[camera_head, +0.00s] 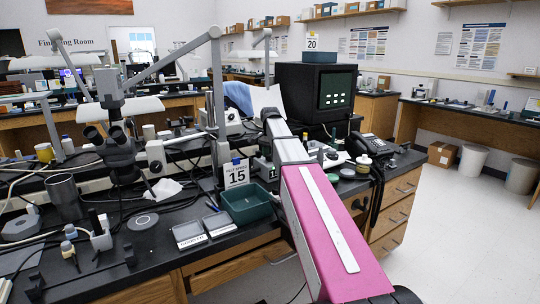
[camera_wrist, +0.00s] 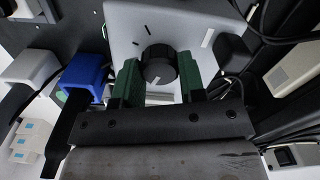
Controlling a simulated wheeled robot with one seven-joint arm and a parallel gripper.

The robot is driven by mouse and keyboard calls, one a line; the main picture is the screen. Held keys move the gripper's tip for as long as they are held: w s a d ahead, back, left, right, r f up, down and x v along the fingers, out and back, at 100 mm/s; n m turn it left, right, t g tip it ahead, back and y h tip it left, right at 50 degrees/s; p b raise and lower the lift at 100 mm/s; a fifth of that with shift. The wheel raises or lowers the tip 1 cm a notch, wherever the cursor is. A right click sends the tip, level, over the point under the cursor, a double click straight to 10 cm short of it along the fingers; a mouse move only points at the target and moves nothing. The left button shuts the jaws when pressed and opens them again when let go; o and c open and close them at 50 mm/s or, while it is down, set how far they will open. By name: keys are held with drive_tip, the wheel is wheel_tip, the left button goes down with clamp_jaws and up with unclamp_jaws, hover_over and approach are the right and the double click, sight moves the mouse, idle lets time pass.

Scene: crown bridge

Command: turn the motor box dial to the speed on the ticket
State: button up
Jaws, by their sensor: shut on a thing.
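In the wrist view, the dark round dial (camera_wrist: 157,62) sits on the light grey face of the motor box (camera_wrist: 190,22). Dark tick marks show above left of the dial, and a pale mark lies at its upper right. A light mark shows on the dial's lower edge. My gripper (camera_wrist: 159,74) has its green fingers on either side of the dial, shut on it. In the head view my pink and white arm reaches over the bench and its end is hard to make out. I cannot make out a ticket with a speed.
A blue-ended tool (camera_wrist: 85,75) and a grey-white piece (camera_wrist: 30,62) lie left of the box, with dark cables at right.

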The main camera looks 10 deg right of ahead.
drive_tip(key=o, duration=0.9)
drive_tip(key=shift+r, duration=0.1)
wheel_tip(320, 180, up, 11)
drive_tip(key=shift+f, duration=0.15)
